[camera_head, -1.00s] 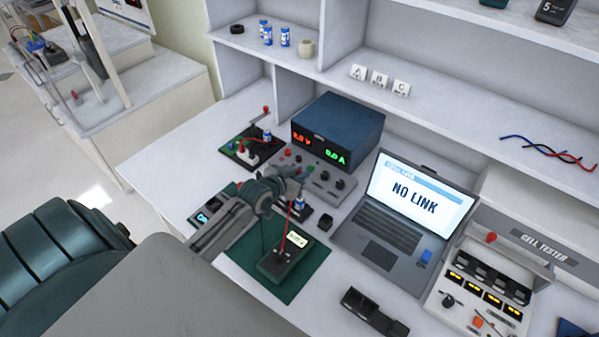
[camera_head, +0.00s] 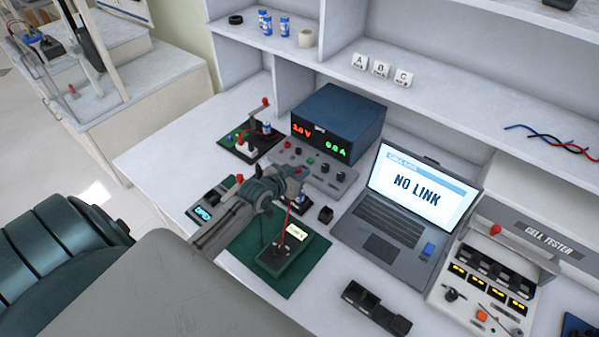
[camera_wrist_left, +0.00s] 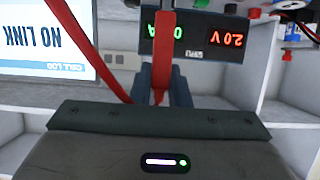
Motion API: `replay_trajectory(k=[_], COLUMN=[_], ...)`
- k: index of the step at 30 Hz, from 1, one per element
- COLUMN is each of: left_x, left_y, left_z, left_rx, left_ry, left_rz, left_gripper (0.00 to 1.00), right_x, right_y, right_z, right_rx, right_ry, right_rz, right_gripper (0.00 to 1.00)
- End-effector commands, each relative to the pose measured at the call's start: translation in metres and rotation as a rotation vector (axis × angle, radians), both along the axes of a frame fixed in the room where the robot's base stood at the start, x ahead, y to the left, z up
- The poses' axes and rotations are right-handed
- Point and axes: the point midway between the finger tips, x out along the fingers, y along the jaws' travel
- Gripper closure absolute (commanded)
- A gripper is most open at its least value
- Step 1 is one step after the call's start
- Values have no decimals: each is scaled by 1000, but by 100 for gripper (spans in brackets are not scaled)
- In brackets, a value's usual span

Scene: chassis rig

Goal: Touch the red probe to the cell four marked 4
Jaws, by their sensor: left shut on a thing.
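My left gripper (camera_head: 302,172) reaches in from the left above the green mat (camera_head: 248,245). It is shut on the red probe (camera_wrist_left: 164,55), which shows upright between the fingers in the left wrist view with a red lead curving off to the left. In the head view the probe itself is hard to make out at the gripper. A small blue and white cell (camera_head: 303,198) stands just below the gripper, partly hidden by it; I cannot read its number, nor tell whether the probe touches it. My right gripper is in neither view.
The blue power supply (camera_head: 345,112) stands behind the gripper. The laptop (camera_head: 415,200) reads NO LINK. The cell tester (camera_head: 480,290) is at right. Several cells (camera_head: 284,27) stand on the shelf.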

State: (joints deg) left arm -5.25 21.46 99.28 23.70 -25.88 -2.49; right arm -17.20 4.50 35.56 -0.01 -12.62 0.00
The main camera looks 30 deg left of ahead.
Motion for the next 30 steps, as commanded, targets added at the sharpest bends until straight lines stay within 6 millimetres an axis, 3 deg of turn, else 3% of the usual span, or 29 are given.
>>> replay_trajectory(k=[30], left_x=[0], left_y=[0], left_z=[-8], left_rx=[0], left_ry=[0], left_rz=[0], left_gripper=[100], right_x=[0], right_y=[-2], right_z=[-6], right_rx=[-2], right_ry=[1], right_rz=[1], right_gripper=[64])
